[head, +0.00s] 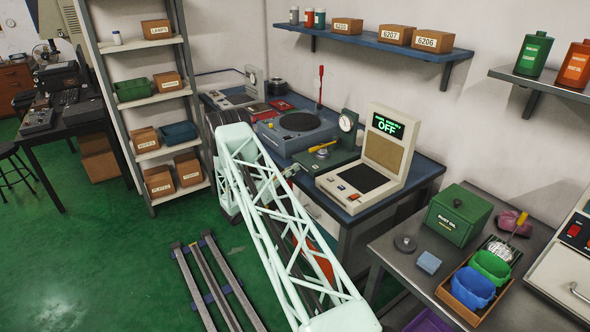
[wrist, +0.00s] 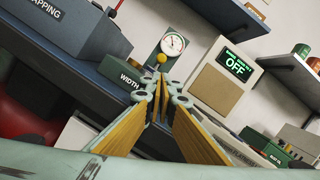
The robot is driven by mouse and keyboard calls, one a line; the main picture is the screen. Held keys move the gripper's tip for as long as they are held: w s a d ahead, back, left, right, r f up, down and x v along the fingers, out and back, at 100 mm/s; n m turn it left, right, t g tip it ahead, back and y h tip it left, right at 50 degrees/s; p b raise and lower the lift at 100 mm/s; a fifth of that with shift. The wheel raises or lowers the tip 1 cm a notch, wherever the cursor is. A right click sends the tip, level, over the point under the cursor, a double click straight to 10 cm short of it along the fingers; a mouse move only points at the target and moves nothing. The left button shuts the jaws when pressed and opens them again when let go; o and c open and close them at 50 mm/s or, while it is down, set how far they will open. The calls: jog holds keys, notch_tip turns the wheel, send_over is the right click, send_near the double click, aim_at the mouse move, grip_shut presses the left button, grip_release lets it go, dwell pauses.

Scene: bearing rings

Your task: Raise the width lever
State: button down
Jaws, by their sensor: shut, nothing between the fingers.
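The width station is a dark green base (head: 325,160) with a round dial gauge (head: 347,122) on the blue bench. Its yellow width lever (head: 322,147) lies nearly flat above the base in the head view. In the wrist view, the WIDTH label (wrist: 130,79) and gauge (wrist: 172,45) show, and the lever's yellow end (wrist: 161,58) points towards the camera. My gripper (wrist: 160,84) is shut and empty, its tips just below the lever end in that view. I cannot tell if they touch. In the head view my arm's truss hides most of the gripper.
The blue lapping machine (head: 297,128) with an upright red lever (head: 320,88) stands left of the station. A beige unit (head: 386,150) with a screen reading OFF stands close on the right. A wall shelf (head: 375,42) hangs above. A grey table (head: 405,262) stands at front right.

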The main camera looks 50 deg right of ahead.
aim_at(308, 164)
jog(key=shift+b+x, duration=0.35)
jog(key=shift+x, duration=4.15)
jog(key=shift+w+a+r, duration=0.1)
jog(key=shift+a+r, duration=0.1)
jog(key=shift+r, duration=0.05)
